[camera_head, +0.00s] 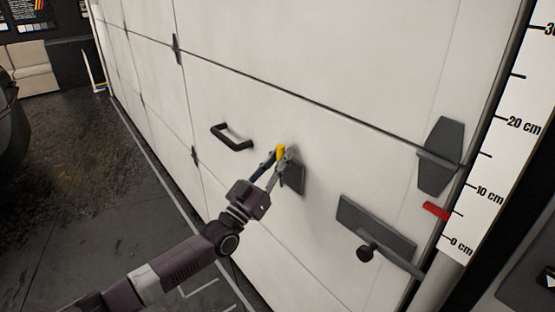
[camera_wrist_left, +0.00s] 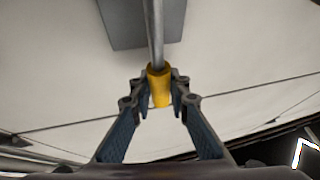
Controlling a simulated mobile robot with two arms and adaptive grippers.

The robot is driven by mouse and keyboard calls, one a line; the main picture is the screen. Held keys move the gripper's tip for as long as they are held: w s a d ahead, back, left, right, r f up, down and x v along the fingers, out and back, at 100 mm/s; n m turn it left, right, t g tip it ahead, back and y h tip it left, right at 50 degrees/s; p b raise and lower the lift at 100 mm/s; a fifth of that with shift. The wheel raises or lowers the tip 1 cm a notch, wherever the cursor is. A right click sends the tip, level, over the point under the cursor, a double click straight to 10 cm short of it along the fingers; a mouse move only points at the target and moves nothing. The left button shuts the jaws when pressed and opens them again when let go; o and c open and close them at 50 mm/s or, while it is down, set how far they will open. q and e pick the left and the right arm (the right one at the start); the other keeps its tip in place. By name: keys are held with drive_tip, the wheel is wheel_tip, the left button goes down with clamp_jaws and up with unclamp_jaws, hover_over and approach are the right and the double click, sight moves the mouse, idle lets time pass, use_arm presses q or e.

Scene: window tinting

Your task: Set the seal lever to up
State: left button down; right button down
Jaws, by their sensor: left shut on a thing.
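The seal lever has a yellow grip (camera_head: 281,151) and a dark grey base plate (camera_head: 296,178) on the white sectional door. In the head view the yellow grip shows just above the plate, leaning slightly left; the fingers hide much of the rod. My left gripper (camera_head: 277,159) reaches up from the lower left and is shut on the yellow grip. In the left wrist view the yellow grip (camera_wrist_left: 159,86) sits between the fingertips, and a grey metal rod (camera_wrist_left: 154,38) runs from it past the plate (camera_wrist_left: 121,25). My right gripper is in neither view.
A black handle (camera_head: 231,137) is on the door left of the lever. A ruler (camera_head: 492,165) with a red marker (camera_head: 436,210) stands at the right edge. The floor at left is clear.

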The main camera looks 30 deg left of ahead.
use_arm(q)
drive_tip(key=shift+s+d+f+m+h, duration=0.15)
drive_tip(key=shift+d+m+h, duration=0.1)
drive_tip(key=shift+m+h, duration=0.25)
drive_tip(key=c, duration=1.8)
unclamp_jaws()
drive_tip(key=v, duration=1.1)
drive_tip(key=shift+s+f, duration=0.1)
drive_tip(key=shift+s, duration=0.35)
